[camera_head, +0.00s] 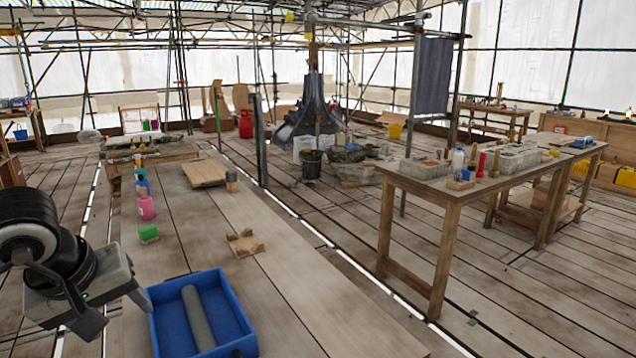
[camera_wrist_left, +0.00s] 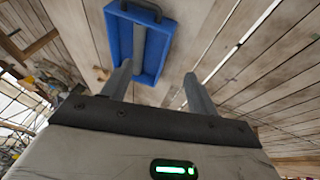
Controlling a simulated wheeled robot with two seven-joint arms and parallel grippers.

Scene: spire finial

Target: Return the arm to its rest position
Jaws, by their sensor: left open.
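My left gripper (camera_head: 118,312) is at the lower left of the head view, beside the left edge of a blue tray (camera_head: 228,312). In the left wrist view my left gripper (camera_wrist_left: 158,70) has its two fingers spread apart with nothing between them. The blue tray (camera_wrist_left: 154,52) shows there beyond the fingertips, apart from them. A grey cylinder (camera_head: 197,318) lies lengthwise in the tray. My right gripper is not in view.
A wooden table (camera_head: 415,182) with tools stands at the right. The bench right of the tray is clear.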

